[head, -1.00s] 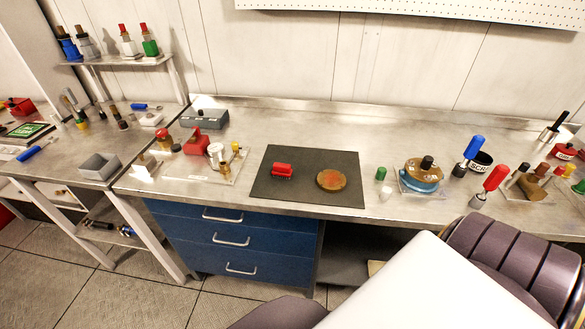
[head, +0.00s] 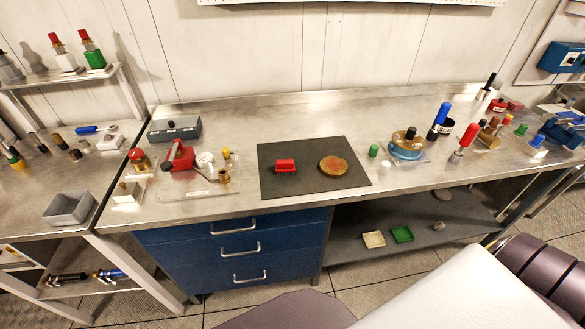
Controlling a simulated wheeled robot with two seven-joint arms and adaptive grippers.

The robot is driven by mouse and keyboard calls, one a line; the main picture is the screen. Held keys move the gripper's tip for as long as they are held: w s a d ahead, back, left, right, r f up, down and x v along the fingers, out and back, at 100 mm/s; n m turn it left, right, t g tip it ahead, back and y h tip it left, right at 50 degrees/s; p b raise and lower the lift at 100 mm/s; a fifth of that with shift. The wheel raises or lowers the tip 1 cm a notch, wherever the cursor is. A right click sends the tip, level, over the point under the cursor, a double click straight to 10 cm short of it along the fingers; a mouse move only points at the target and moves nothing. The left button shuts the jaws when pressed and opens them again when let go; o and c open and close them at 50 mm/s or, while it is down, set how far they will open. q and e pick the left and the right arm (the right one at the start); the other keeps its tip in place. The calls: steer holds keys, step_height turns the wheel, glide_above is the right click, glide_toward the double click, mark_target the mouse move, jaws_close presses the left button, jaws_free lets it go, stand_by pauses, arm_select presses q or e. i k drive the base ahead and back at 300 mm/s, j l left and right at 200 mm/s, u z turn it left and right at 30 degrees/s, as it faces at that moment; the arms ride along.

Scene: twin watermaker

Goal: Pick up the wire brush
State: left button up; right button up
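The wire brush (head: 285,165) has a red back and dark bristles underneath. It lies on the left part of a dark grey mat (head: 308,184) on the metal workbench. A round, rusty brown disc (head: 333,165) lies to its right on the same mat, apart from it. Neither of my grippers is in the head view, and nothing touches the brush.
A board with a red-handled device (head: 180,157) stands left of the mat. Small green and white pieces, a blue-and-brass part (head: 407,145) and several handled tools stand right. Blue drawers (head: 236,248) and a lower shelf (head: 440,215) are below. The bench behind the mat is clear.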

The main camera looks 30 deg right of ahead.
mark_target(282, 166)
steer(key=i+j+z, duration=0.1)
steer(key=j+z, duration=0.25)
steer(key=j, duration=0.45)
steer(key=j+z, duration=0.35)
steer(key=j, duration=0.4)
